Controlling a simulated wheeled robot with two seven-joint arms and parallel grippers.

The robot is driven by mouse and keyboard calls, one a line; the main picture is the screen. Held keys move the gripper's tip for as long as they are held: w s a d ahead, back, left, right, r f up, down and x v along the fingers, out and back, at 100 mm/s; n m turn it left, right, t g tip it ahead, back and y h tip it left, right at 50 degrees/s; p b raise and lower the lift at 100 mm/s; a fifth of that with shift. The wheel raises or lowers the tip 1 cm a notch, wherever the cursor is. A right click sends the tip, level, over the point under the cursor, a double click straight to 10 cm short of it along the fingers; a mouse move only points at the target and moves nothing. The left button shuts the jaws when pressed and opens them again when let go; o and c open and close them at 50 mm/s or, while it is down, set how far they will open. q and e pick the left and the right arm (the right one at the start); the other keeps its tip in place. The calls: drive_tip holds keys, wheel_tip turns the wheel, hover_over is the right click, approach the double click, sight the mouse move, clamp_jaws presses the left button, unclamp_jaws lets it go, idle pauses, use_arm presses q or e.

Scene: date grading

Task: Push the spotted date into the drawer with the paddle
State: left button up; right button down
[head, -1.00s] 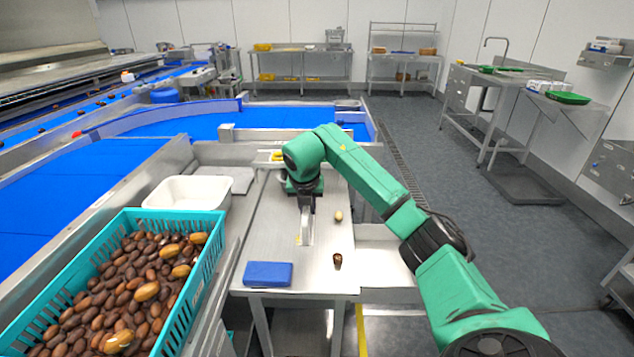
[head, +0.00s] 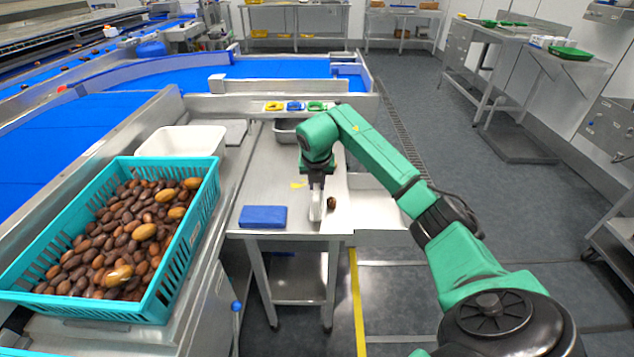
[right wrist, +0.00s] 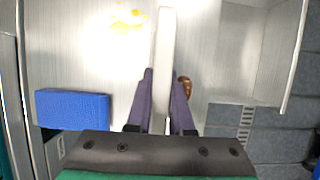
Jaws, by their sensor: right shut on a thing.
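My right gripper (head: 316,187) points down and is shut on the pale paddle (head: 315,207). In the right wrist view the paddle (right wrist: 166,40) runs up between the dark fingers. The spotted date (head: 331,203), small and dark brown, lies on the table just right of the paddle. The date also shows in the right wrist view (right wrist: 185,86), partly covered by the right finger; I cannot tell whether the paddle touches it. The drawer (head: 372,212) is open along the table's right side, pale inside, and shows in the right wrist view (right wrist: 246,70). My left gripper is out of view.
A blue block (head: 263,216) lies near the table's front edge (head: 285,234). A yellow patch (head: 298,184) is on the table left of the paddle. A turquoise crate of dates (head: 205,205) and a white tub (head: 180,140) stand left. A metal pan (head: 286,131) is at the back.

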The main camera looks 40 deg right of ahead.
sight(332, 197)
wheel_tip(332, 197, down, 2)
drive_tip(key=shift+f+b, duration=0.15)
drive_tip(key=shift+b, duration=0.65)
drive_tip(key=shift+d+f, duration=0.1)
drive_tip(key=shift+f, duration=0.05)
drive_tip(key=shift+s+d+b, duration=0.55)
drive_tip(key=shift+s+d, duration=0.1)
drive_tip(key=shift+d, duration=0.15)
drive_tip(key=shift+s+d+b, duration=0.55)
drive_tip(key=shift+d+b, duration=0.05)
drive_tip(key=shift+d, duration=0.15)
drive_tip(key=shift+s+d+b, duration=0.3)
drive_tip(key=shift+s+d, duration=0.3)
drive_tip(key=shift+d, duration=0.15)
drive_tip(key=shift+s+d+b, duration=0.55)
drive_tip(key=shift+s+d, duration=0.2)
drive_tip(key=shift+d, duration=0.25)
wheel_tip(332, 197, up, 6)
drive_tip(key=p, duration=0.6)
drive_tip(key=shift+r, duration=0.2)
drive_tip(key=shift+a, duration=0.1)
